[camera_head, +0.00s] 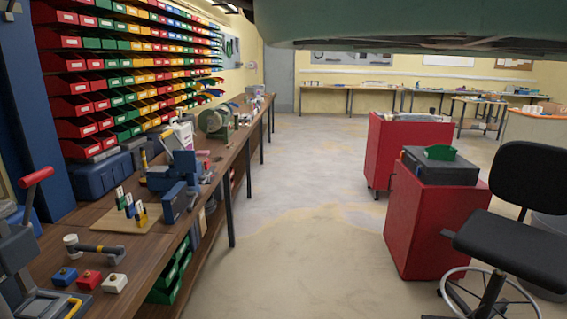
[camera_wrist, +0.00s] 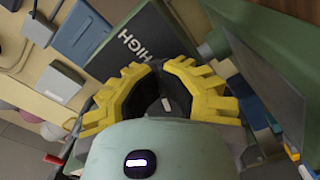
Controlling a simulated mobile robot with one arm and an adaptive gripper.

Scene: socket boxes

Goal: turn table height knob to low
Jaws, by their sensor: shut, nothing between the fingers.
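A dark panel (camera_wrist: 122,62) with the white word HIGH shows at the upper middle of the wrist view, tilted in the picture. My gripper (camera_wrist: 160,67) has yellow ridged fingers curving in toward each other in front of this panel. The fingers are shut with nothing between them. A dark part with a small white mark (camera_wrist: 166,103) shows in the space enclosed by the fingers. I cannot tell whether it is the knob or part of my gripper. No LOW label can be read. In the head view, my gripper is not visible and I cannot make out the knob.
In the head view, a wooden workbench (camera_head: 120,246) runs along the left, with a hammer (camera_head: 94,248) and small coloured boxes (camera_head: 88,280) on it. Red cabinets (camera_head: 430,225) and a black chair (camera_head: 520,240) stand right. The floor (camera_head: 300,245) between is clear.

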